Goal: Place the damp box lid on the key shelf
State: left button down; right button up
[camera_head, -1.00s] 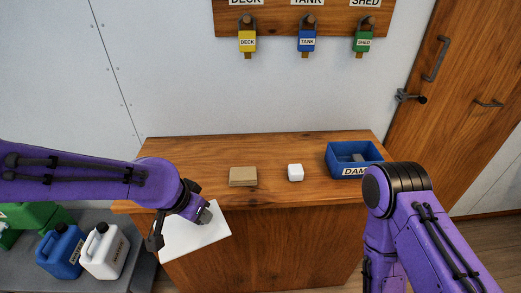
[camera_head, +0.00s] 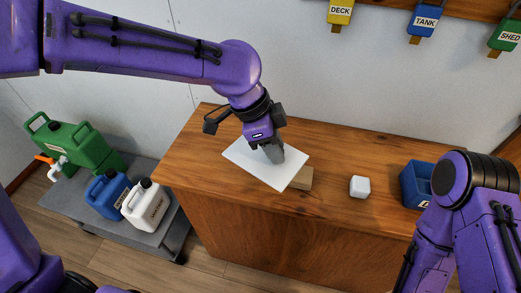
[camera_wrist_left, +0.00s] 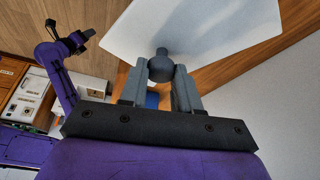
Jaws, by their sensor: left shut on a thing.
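The white flat lid (camera_head: 250,165) is over the left part of the wooden counter, tilted in the picture. My left gripper (camera_head: 273,152) is above it. In the left wrist view the gripper (camera_wrist_left: 160,85) is shut on the lid's dark knob (camera_wrist_left: 160,68), with the white lid (camera_wrist_left: 200,25) beyond it. The blue damp box (camera_head: 413,185) stands at the counter's right, partly hidden by my right arm. A wooden board (camera_head: 470,8) on the wall carries hanging tags. My right gripper is out of the head view; a small dark arm end (camera_wrist_left: 75,42) shows in the wrist view.
A grey bench (camera_head: 75,200) at left holds a green canister (camera_head: 75,145), a blue jug (camera_head: 108,195) and a white jug (camera_head: 147,205).

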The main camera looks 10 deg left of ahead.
pick_arm(q)
jog(key=w+a+f, duration=0.1)
jog(key=w+a, duration=0.1)
jog(key=w+a+f, duration=0.2)
jog(key=shift+w+f, duration=0.1)
jog(key=shift+f, duration=0.1)
jog(key=a+f, duration=0.1)
jog(key=w+a+f, duration=0.1)
jog(key=f, duration=0.1)
jog(key=shift+w+a+f+p, duration=0.1)
jog(key=shift+w+f+p, duration=0.1)
jog(key=shift+p, duration=0.2)
jog(key=f, duration=0.4)
jog(key=shift+w+a+f+p, duration=0.15)
jog(key=shift+w+a+p, duration=0.2)
jog(key=shift+p, duration=0.05)
jog(key=shift+s, duration=0.1)
pick_arm(e)
jog(key=shift+w+r, duration=0.2)
jog(key=shift+r, duration=0.65)
pick_arm(q)
jog(key=c, duration=0.8)
grip_release()
jog(key=shift+f, duration=0.1)
